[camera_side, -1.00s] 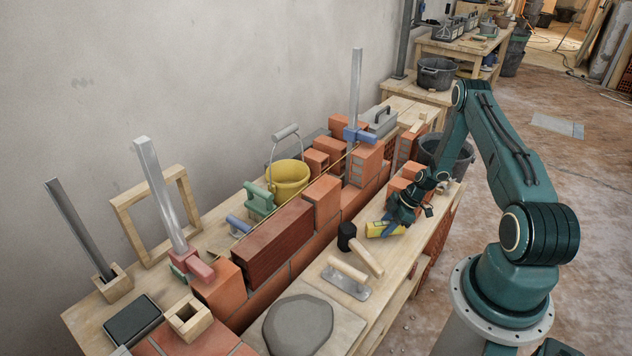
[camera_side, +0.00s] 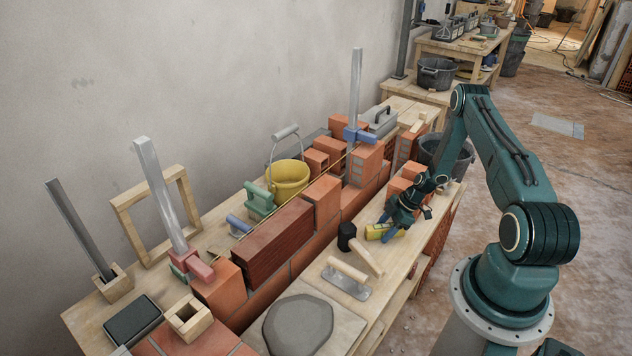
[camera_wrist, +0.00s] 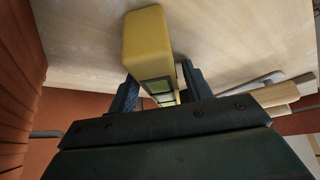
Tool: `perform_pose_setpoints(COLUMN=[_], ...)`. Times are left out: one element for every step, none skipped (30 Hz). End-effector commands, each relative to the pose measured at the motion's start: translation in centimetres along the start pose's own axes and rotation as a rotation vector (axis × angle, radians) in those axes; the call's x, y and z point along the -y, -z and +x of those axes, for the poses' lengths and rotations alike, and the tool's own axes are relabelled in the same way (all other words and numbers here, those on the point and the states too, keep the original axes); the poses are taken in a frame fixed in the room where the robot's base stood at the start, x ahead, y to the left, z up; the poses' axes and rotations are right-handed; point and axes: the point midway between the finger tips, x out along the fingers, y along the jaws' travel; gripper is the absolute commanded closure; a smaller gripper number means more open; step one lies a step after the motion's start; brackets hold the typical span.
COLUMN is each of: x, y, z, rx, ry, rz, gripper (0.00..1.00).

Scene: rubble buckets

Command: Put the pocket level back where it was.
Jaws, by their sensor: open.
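The yellow pocket level (camera_side: 375,232) appears to rest on the wooden bench top beside the black-headed mallet (camera_side: 347,236). In the wrist view the level (camera_wrist: 148,45) lies lengthwise between the two fingers, with its dark-framed vials facing the camera. My gripper (camera_side: 391,227) is low over the bench at the level's right end, and it also shows in the wrist view (camera_wrist: 160,88). Its fingers are open, one on each side of the level. A finger hides part of the level in the side view.
A trowel-like float (camera_side: 346,278) with a wooden handle lies nearer the camera. The brick wall (camera_side: 275,245) runs along the left of this strip. Orange bricks (camera_side: 400,186) stand behind my gripper. The bench's front edge is close on the right.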

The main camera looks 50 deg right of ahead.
Motion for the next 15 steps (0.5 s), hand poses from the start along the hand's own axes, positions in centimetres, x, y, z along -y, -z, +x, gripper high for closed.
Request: perform_pose_setpoints(x=[0.1,0.1,0.1,0.1,0.1,0.2,0.2,0.2,0.2,0.2,0.2,0.2,0.2,0.1,0.1], y=[0.0,0.0,0.0,0.0,0.0,0.0,0.0,0.0,0.0,0.1,0.1,0.2,0.1,0.1,0.1], z=[0.0,0.0,0.0,0.0,0.0,0.0,0.0,0.0,-0.1,-0.1,-0.2,-0.4,-0.6,-0.8,-1.1], rx=[0.000,0.000,0.000,0.000,0.000,-0.001,-0.001,-0.001,-0.001,-0.001,-0.001,-0.001,-0.001,-0.001,-0.001], ry=[0.001,0.002,0.003,0.004,0.004,0.005,0.005,0.006,0.006,0.006,0.006,0.006,0.005,0.005,0.006], rz=[0.000,0.001,0.001,0.001,0.001,0.002,0.002,0.002,0.002,0.002,0.002,0.002,0.002,0.002,0.003], gripper=[0.51,0.51,0.51,0.51,0.51,0.51,0.51,0.51,0.51,0.51,0.51,0.51,0.51,0.51,0.51])
